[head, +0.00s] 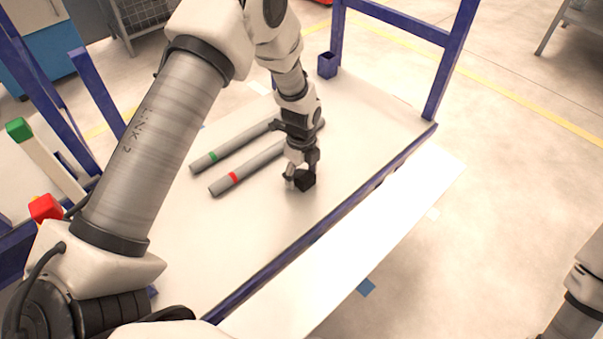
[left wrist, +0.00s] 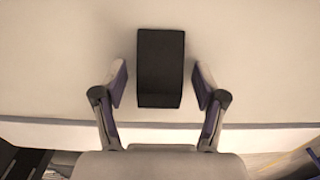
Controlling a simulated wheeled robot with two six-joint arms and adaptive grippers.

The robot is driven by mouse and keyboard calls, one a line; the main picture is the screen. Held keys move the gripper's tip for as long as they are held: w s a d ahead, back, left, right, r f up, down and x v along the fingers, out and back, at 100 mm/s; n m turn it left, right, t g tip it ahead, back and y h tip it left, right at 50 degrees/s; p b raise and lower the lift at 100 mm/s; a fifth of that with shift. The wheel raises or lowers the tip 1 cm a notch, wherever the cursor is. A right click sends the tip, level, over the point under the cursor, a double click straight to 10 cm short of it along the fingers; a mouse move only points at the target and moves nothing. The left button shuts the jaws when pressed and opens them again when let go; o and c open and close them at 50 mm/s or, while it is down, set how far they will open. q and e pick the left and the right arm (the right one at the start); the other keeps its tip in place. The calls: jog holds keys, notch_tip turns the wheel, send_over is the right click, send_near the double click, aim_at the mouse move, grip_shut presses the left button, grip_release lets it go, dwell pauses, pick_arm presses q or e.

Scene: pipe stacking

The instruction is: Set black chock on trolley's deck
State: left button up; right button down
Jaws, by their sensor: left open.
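The black chock (head: 306,181) rests on the trolley's pale deck (head: 240,235), right of the pipes and near the blue right-hand edge. My left gripper (head: 301,173) is low over the deck at the chock. In the left wrist view, the chock (left wrist: 160,68) lies between the two fingers of my left gripper (left wrist: 161,86). The fingers are open, with a visible gap on each side of the chock. My right gripper is out of view; only part of my right arm shows at the right edge.
A grey pipe with a green band (head: 213,156) and another with a red band (head: 233,178) lie side by side on the deck. A blue frame (head: 447,75) rises at the far end. Green (head: 19,129) and red (head: 46,208) blocks are at left. The near deck is clear.

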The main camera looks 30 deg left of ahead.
aim_at(301, 174)
pick_arm(q)
notch_tip(301, 174, up, 12)
jog(key=p, duration=0.3)
jog(key=shift+p, duration=0.35)
